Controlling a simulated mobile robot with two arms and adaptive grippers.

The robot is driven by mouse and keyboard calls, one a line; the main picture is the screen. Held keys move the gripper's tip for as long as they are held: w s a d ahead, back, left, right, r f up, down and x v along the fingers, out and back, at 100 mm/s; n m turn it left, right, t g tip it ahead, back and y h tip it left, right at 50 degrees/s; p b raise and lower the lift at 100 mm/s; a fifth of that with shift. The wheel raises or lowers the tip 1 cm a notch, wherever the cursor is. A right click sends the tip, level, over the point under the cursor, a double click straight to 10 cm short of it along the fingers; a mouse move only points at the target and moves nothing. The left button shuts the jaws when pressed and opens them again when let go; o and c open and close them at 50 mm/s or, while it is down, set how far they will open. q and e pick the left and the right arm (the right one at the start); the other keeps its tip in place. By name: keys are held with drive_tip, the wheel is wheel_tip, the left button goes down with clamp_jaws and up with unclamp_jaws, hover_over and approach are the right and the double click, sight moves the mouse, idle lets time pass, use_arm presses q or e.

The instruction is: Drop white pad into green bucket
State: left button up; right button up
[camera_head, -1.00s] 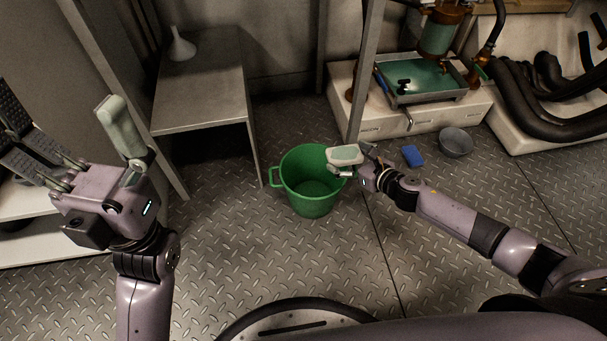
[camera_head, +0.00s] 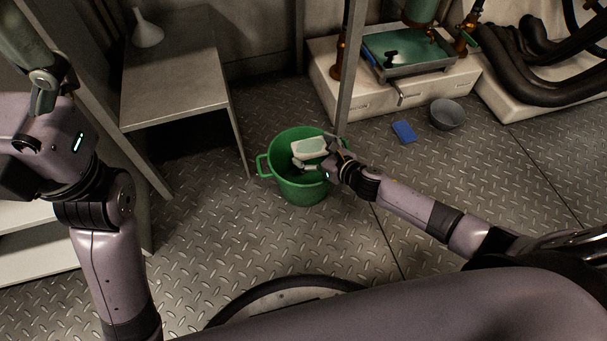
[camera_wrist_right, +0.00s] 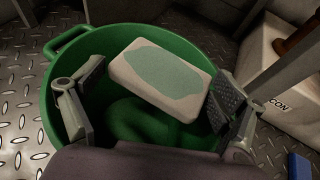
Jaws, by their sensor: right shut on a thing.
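The white pad (camera_head: 308,147), with a pale green patch on its face, shows at the mouth of the green bucket (camera_head: 303,189). My right gripper (camera_head: 318,153) is over the bucket's right rim and shut on the pad. In the right wrist view the pad (camera_wrist_right: 160,82) lies between the two fingers (camera_wrist_right: 160,90), with the green bucket (camera_wrist_right: 66,42) around and below it. The bucket stands upright on the floor.
A grey table (camera_head: 180,92) with a white funnel (camera_head: 147,30) stands left of the bucket. A metal post (camera_head: 350,75) rises behind my right gripper. A blue sponge (camera_head: 404,132) and a grey bowl (camera_head: 447,114) lie on the floor to the right.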

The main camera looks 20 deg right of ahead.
drive_tip(key=shift+f, duration=0.2)
drive_tip(key=o, duration=0.9)
drive_tip(key=shift+o, duration=0.2)
drive_tip(key=shift+s+d, duration=0.1)
drive_tip(key=shift+s, duration=0.15)
drive_tip(key=v, duration=1.1)
drive_tip(key=shift+s+r, duration=0.15)
drive_tip(key=shift+s, duration=0.05)
drive_tip(key=shift+d, duration=0.1)
